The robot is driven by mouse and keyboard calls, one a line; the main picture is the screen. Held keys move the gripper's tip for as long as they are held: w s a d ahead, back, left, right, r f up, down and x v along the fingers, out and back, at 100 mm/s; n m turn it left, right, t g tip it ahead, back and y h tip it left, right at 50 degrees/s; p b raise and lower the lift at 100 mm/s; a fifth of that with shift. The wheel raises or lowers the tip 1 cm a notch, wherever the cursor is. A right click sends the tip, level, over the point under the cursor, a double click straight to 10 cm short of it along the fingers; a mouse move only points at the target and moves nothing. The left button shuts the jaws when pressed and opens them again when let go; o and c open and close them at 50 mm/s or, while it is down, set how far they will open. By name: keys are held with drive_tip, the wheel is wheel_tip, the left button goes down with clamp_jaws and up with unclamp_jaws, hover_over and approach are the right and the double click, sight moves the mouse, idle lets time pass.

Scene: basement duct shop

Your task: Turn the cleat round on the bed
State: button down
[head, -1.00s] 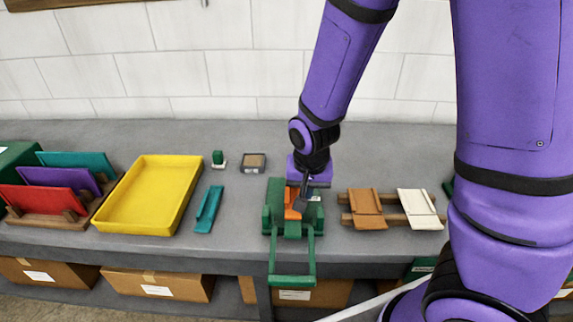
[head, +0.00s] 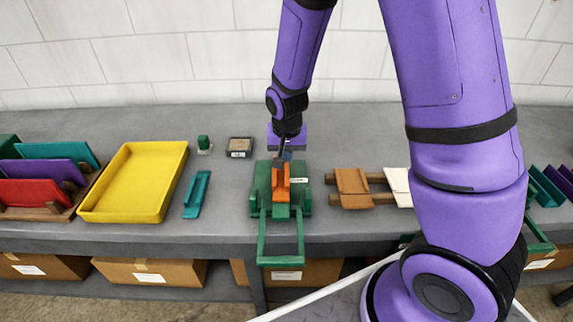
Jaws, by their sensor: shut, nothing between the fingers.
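The cleat appears to be the orange piece (head: 281,182) lying on the bed of the green machine (head: 263,196) at the middle of the bench. A green frame-shaped handle (head: 281,262) reaches from the machine over the bench's front edge. My gripper (head: 284,158) points down just above the far end of the orange piece. It is shut and empty. Whether its tips touch the orange piece cannot be told. The gripper hides part of the machine's far side.
Left of the machine lie a teal channel piece (head: 197,194) and a yellow tray (head: 135,181). A small green block (head: 204,143) and a dark box (head: 240,146) stand behind. A rack with brown (head: 353,188) and cream (head: 398,186) plates is to the right.

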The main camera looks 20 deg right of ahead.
drive_tip(key=w, duration=0.1)
drive_tip(key=w+d, duration=0.1)
drive_tip(key=shift+w, duration=0.3)
drive_tip(key=shift+f, duration=0.8)
drive_tip(key=shift+s+a, duration=0.2)
drive_tip(key=shift+s, duration=0.35)
drive_tip(key=shift+s+a, duration=0.15)
drive_tip(key=shift+s, duration=0.4)
